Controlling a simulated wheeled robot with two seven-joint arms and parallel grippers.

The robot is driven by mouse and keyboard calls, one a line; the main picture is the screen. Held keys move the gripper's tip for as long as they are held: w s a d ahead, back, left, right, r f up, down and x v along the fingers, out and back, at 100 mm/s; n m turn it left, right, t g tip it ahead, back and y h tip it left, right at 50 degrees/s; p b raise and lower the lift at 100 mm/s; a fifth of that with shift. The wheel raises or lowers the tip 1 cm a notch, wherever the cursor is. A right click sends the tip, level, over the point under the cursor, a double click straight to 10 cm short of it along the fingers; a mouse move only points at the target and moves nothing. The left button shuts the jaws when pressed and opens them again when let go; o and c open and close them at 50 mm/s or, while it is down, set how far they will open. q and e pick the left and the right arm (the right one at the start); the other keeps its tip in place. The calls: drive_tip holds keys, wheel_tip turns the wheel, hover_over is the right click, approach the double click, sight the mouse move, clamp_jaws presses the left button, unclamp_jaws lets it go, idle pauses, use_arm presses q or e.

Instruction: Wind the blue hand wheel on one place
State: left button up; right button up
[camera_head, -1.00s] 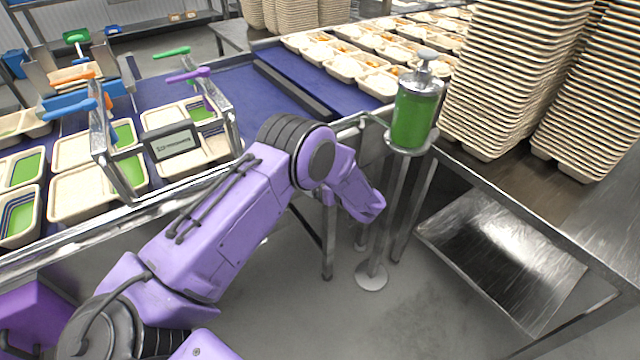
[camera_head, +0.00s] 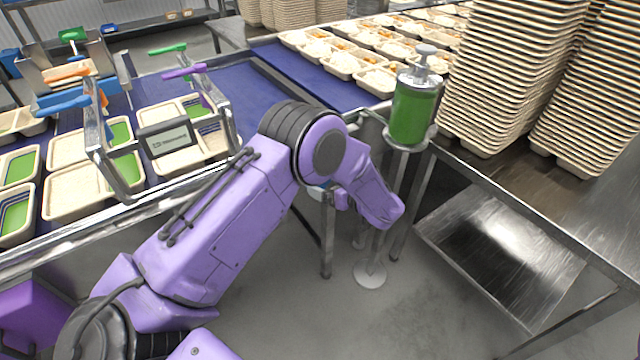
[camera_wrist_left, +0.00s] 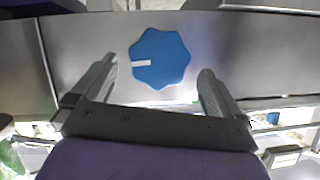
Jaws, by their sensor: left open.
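The blue hand wheel (camera_wrist_left: 172,48) shows in the left wrist view, a lobed knob on a grey metal face. A white mark on it points left. My left gripper (camera_wrist_left: 158,70) is open, with one finger on each side of the wheel in the picture. Gaps show between the wheel and both fingers, so I see no contact. The distance in depth is hard to tell. In the head view my left arm crosses the middle, and its gripper and the wheel are hidden there. My right gripper is not in view.
A green-filled dispenser (camera_head: 411,115) stands on a post just right of my left arm. The blue conveyor (camera_head: 235,90) carries trays, with a metal frame (camera_head: 95,125) over it. Stacked trays (camera_head: 510,75) stand at right. The grey floor (camera_head: 290,320) in front is clear.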

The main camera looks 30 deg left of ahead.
use_arm(q)
drive_tip(key=v, duration=0.4)
drive_tip(key=shift+s+d+r, duration=0.1)
drive_tip(key=shift+d, duration=0.2)
